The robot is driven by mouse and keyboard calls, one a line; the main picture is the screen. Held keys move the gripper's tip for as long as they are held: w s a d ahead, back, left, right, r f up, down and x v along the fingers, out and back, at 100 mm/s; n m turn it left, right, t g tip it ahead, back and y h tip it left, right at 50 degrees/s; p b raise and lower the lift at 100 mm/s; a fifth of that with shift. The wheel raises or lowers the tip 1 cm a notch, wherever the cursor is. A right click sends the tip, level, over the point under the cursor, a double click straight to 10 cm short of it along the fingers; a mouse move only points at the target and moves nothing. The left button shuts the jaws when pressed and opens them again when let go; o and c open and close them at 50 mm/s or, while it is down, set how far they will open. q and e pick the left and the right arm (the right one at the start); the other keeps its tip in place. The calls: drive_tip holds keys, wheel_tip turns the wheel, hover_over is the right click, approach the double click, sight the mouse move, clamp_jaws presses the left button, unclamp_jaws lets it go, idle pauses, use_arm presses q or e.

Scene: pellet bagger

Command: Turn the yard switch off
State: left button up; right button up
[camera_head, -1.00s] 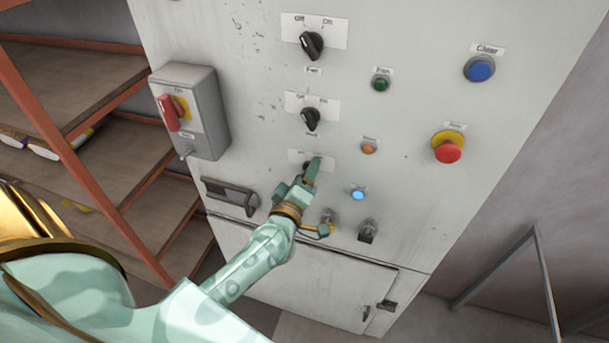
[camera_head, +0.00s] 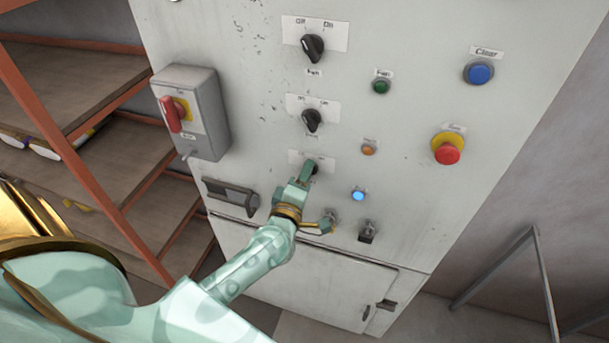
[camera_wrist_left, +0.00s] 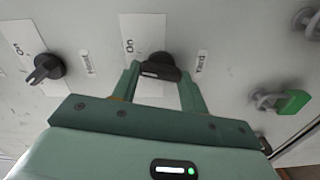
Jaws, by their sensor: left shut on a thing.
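The yard switch (camera_head: 314,168) is a black rotary knob, the lowest of the column of knobs on the grey panel. In the left wrist view the knob (camera_wrist_left: 158,66) sits between my fingers, beside a label reading "Yard" and a plate with "On" showing. My left gripper (camera_head: 305,179) is shut on this knob. The fingers hide part of it in the head view, and I cannot tell its exact setting. A blue lamp (camera_head: 358,194) to its right is lit. My right gripper is not in view.
A fan knob (camera_head: 312,47) and another knob (camera_head: 311,120) stand above. A red-handled isolator box (camera_head: 204,110) juts out at left. A red mushroom button (camera_head: 447,153) and blue clear button (camera_head: 479,71) are at right. Shelves (camera_head: 85,80) stand left of the cabinet.

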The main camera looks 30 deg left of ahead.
use_arm(q)
drive_tip(key=shift+f+n, duration=0.2)
drive_tip(key=shift+n, duration=4)
drive_tip(key=o, duration=1)
drive_tip(key=shift+d, duration=0.1)
drive_tip(key=b+v, duration=0.3)
drive_tip(key=v, duration=1.3)
drive_tip(key=shift+s+b, duration=0.2)
drive_tip(key=shift+b, duration=0.1)
